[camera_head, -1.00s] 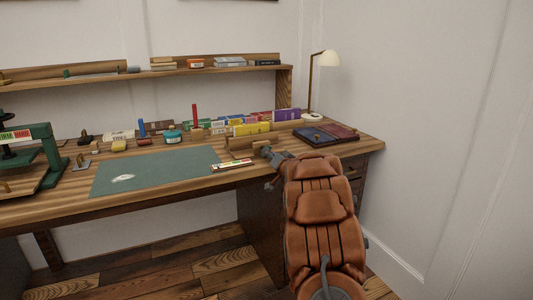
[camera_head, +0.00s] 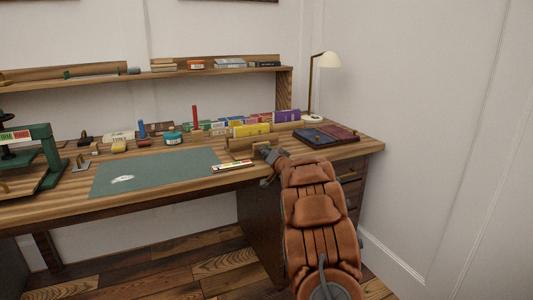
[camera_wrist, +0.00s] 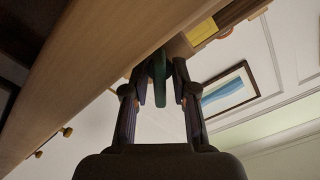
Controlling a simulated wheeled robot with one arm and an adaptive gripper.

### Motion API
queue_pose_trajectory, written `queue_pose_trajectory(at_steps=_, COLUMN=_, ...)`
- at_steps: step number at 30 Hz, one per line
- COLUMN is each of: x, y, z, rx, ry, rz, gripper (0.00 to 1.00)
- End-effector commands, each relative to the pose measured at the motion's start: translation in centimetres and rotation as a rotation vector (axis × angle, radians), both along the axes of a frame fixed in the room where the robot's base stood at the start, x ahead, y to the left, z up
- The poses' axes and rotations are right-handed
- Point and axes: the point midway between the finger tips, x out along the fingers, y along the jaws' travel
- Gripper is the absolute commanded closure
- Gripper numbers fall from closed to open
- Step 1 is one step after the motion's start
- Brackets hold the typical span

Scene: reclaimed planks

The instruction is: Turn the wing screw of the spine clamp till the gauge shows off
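My gripper (camera_head: 266,153) is at the desk's front edge, right of a small strip gauge (camera_head: 232,166) with coloured bands; its reading is too small to tell. In the wrist view my gripper (camera_wrist: 158,70) points up past the wooden edge, its two fingers apart on either side of a green upright piece (camera_wrist: 159,77), probably the wing screw. Gaps seem to show beside that piece. A wooden block-like body (camera_head: 250,143), possibly the spine clamp, lies behind my gripper with a yellow book (camera_head: 251,129) behind it. My arm and gripper partly hide this area.
A green press (camera_head: 45,150) stands at the left with its own coloured label. A green mat (camera_head: 155,172) covers the desk middle. Dark blue and red books (camera_head: 325,136) lie to the right, with a lamp (camera_head: 326,60) behind. Several tools and books line the back.

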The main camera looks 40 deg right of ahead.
Motion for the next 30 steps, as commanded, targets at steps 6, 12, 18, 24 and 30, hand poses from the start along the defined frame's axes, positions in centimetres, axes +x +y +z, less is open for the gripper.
queue_pose_trajectory(at_steps=6, x=0.00, y=0.01, z=-0.01, rx=0.000, ry=0.000, rz=0.000, gripper=1.00)
queue_pose_trajectory(at_steps=12, x=0.01, y=0.02, z=0.00, rx=-0.007, ry=0.002, rz=0.000, gripper=1.00)
queue_pose_trajectory(at_steps=18, x=0.02, y=0.06, z=0.09, rx=-0.058, ry=0.021, rz=0.001, gripper=1.00)
queue_pose_trajectory(at_steps=24, x=0.04, y=0.16, z=0.15, rx=-0.179, ry=0.063, rz=0.001, gripper=1.00)
queue_pose_trajectory(at_steps=30, x=0.07, y=0.24, z=0.08, rx=-0.353, ry=0.125, rz=0.001, gripper=1.00)
